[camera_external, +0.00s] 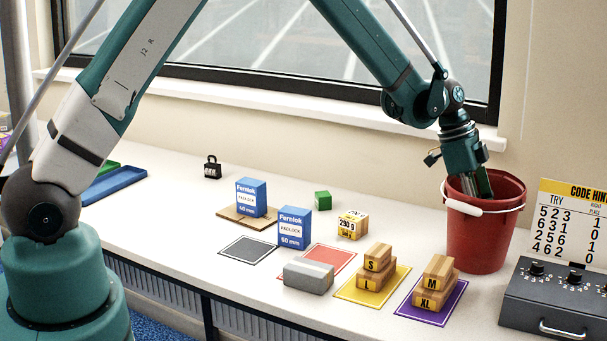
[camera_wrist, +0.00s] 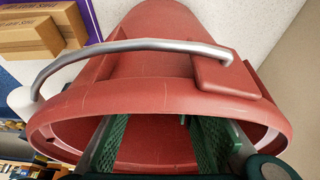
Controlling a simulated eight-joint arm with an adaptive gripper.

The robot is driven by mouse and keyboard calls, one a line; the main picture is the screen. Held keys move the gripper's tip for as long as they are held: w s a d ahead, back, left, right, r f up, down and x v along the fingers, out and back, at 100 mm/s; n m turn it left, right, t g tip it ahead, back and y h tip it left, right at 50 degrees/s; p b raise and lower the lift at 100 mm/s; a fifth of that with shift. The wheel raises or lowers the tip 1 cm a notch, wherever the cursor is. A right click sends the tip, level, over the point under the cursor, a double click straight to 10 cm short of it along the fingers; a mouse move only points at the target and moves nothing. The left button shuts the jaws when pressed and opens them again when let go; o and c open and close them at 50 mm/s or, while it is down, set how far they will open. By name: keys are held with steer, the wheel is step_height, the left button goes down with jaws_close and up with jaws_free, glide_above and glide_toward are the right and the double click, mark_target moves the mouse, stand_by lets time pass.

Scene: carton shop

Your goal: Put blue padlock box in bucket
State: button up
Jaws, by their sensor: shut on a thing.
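One blue padlock box (camera_external: 251,198) stands upright on a small wooden board (camera_external: 240,219). A second blue padlock box (camera_external: 294,229) stands upright in front of it, between a grey mat and a red mat. The red bucket (camera_external: 482,240) stands at the right; the wrist view shows its wall and rim (camera_wrist: 150,90). My gripper (camera_external: 482,190) points down into the bucket's mouth, and the wrist view shows its green finger pads (camera_wrist: 160,145) inside the rim. The pads are apart with red bucket wall showing between them; what they grip is hidden.
A grey block (camera_external: 308,275), a yellow-labelled box (camera_external: 352,225) and a green cube (camera_external: 323,201) lie left of the bucket. Stacked wooden blocks stand on yellow (camera_external: 349,290) and purple (camera_external: 408,307) mats. A black padlock (camera_external: 212,168) sits farther back. A dark dial box (camera_external: 560,300) is at right.

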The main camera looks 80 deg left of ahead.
steer(key=shift+f, duration=0.65)
steer(key=shift+f, duration=0.25)
steer(key=o, duration=1)
steer(key=shift+s, duration=0.1)
steer(key=shift+r, duration=0.15)
steer(key=shift+r, duration=0.2)
steer(key=v, duration=1.1)
steer(key=shift+a+r, duration=0.1)
steer(key=shift+r, duration=0.25)
